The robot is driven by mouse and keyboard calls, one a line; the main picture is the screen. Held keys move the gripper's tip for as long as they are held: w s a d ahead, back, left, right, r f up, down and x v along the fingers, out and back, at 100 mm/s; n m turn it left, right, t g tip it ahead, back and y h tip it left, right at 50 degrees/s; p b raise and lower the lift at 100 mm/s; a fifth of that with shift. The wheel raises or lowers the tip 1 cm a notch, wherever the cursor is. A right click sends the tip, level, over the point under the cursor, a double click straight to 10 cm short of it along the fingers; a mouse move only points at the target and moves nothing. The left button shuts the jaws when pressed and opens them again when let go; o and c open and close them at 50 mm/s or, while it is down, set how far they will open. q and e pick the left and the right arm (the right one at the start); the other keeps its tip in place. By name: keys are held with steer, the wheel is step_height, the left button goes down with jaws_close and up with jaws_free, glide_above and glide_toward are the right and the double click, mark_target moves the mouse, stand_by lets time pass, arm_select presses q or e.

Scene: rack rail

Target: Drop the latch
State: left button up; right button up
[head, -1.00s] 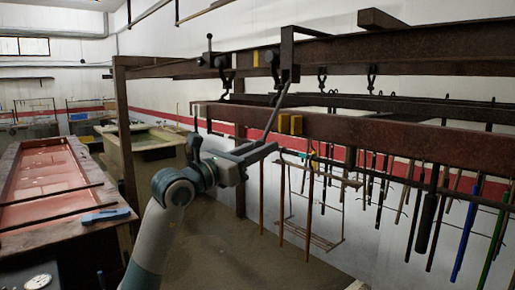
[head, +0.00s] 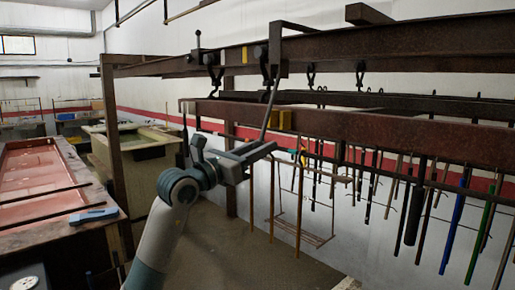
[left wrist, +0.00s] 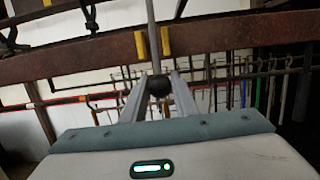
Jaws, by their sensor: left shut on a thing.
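My left gripper (head: 270,148) is in front of the rusty rail beam, with its fingers closed around the lower end of a thin grey rod (head: 270,105). The rod slants up past the lower beam to the upper rail. In the left wrist view, a black ball knob (left wrist: 159,86) on the rod sits between the finger ends. A bent dark bracket (head: 278,45) stands at the upper rail near the rod's top. A small upright lever (head: 198,39) stands farther left on that rail. I cannot tell which part is the latch. My right gripper is not in view.
Rusty beams (head: 370,125) cross the view at right, with yellow blocks (head: 279,120) on the lower one. Several hooks and coloured rods (head: 452,225) hang there. A hanging wire rack (head: 305,237) is below my gripper. Tanks (head: 40,180) stand at left.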

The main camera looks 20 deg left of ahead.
arm_select(q)
steer(key=shift+w+d+f, duration=0.15)
steer(key=shift+w+d, duration=0.05)
steer(key=shift+w, duration=0.3)
steer(key=shift+w+d+f, duration=0.2)
steer(key=shift+w, duration=0.3)
steer(key=shift+w+d+f, duration=0.15)
steer(key=shift+w+d, duration=0.05)
steer(key=shift+w, duration=0.3)
steer(key=shift+w, duration=0.15)
steer(key=w, duration=0.1)
steer(key=w+d, duration=0.1)
steer(key=w, duration=0.1)
steer(key=shift+w+d+f, duration=0.1)
steer(key=shift+w+d, duration=0.25)
steer(key=o, duration=0.9)
steer(key=shift+s, duration=0.1)
